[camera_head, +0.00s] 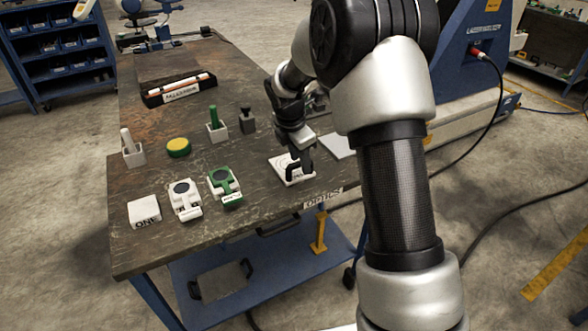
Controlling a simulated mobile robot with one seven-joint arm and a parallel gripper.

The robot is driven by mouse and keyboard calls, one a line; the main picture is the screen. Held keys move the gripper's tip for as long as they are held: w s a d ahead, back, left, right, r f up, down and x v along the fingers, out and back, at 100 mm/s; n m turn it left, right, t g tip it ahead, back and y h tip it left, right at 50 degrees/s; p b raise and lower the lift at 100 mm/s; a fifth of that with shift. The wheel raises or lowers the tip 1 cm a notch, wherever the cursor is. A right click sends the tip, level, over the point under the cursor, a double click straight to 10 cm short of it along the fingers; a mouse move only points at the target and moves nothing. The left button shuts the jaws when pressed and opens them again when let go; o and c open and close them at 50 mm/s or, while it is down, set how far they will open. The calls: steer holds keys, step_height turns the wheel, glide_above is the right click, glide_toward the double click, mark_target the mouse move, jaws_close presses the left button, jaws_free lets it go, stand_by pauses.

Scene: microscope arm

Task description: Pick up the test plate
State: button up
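A flat white square plate (282,165) with a round mark lies near the front right of the dark table. It looks like the test plate, though I read no label on it. My gripper (299,163) points down over the plate's right part and hides some of it. Its dark fingers look close to or touching the plate. I cannot tell whether they are open or closed on anything. A plain pale plate (341,146) lies just to the right, partly behind my arm.
Left of the gripper on the table (240,240) stand a green device (224,188), a white device (185,199), a white block (144,210), a yellow-green disc (178,148) and small holders (216,131). A long black case (178,90) lies farther back. Bare tabletop separates the green device and plate.

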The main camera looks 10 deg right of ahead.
steer(key=x, duration=0.2)
steer(key=shift+w+d+f, duration=0.1)
steer(key=shift+f, duration=0.15)
jaws_close()
steer(key=shift+r, duration=0.1)
